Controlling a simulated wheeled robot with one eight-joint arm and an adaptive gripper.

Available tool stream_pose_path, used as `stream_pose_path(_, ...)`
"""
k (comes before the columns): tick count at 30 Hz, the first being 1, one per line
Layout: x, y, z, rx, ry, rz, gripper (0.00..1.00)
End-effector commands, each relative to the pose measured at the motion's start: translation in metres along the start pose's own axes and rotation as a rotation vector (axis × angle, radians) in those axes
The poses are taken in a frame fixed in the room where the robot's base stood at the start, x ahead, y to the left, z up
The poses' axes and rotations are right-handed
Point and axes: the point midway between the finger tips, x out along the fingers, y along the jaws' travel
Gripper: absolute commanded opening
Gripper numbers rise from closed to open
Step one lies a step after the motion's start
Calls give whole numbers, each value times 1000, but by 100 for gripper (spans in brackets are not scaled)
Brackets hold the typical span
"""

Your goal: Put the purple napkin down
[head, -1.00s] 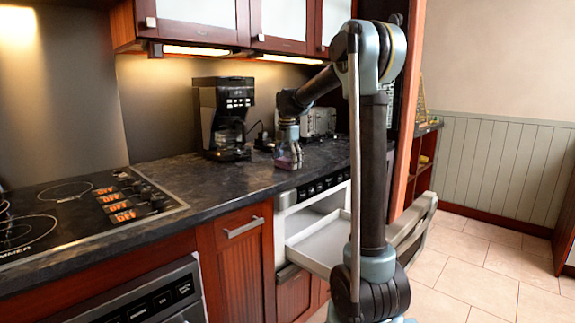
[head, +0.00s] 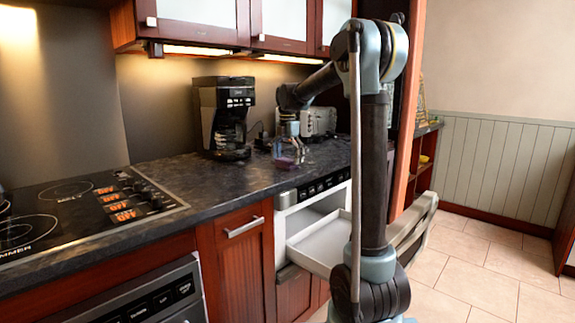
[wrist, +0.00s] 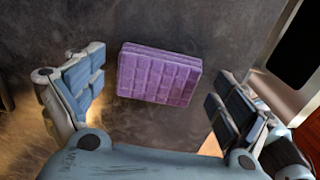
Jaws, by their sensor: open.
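The purple napkin (wrist: 158,75) is a folded block with a grid pattern. In the wrist view it lies on the dark countertop (wrist: 215,35), between and beyond my two fingers. It also shows small in the head view (head: 286,163), near the counter's front edge. My gripper (wrist: 160,98) is open, with a finger on each side and clear gaps to the napkin. In the head view my gripper (head: 288,150) is just above the napkin.
An open microwave drawer (head: 318,243) juts out below the counter. A coffee maker (head: 224,118) and a toaster (head: 320,121) stand at the back. A cooktop (head: 75,208) is at the left. Some counter between cooktop and napkin is clear.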

Motion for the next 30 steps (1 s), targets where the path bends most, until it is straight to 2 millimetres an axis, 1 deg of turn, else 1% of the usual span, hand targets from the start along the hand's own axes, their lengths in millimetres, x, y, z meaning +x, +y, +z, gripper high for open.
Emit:
stream_pose_path(1,-9,0,0,0,0,0,94)
stream_pose_path(9,-61,0,0,0,0,0,94)
stream_pose_path(15,-89,0,0,1,0,0,94)
stream_pose_path(18,-98,0,0,1,0,0,94)
stream_pose_path(21,-103,0,0,1,0,0,94)
stream_pose_path(30,-104,0,0,1,0,0,94)
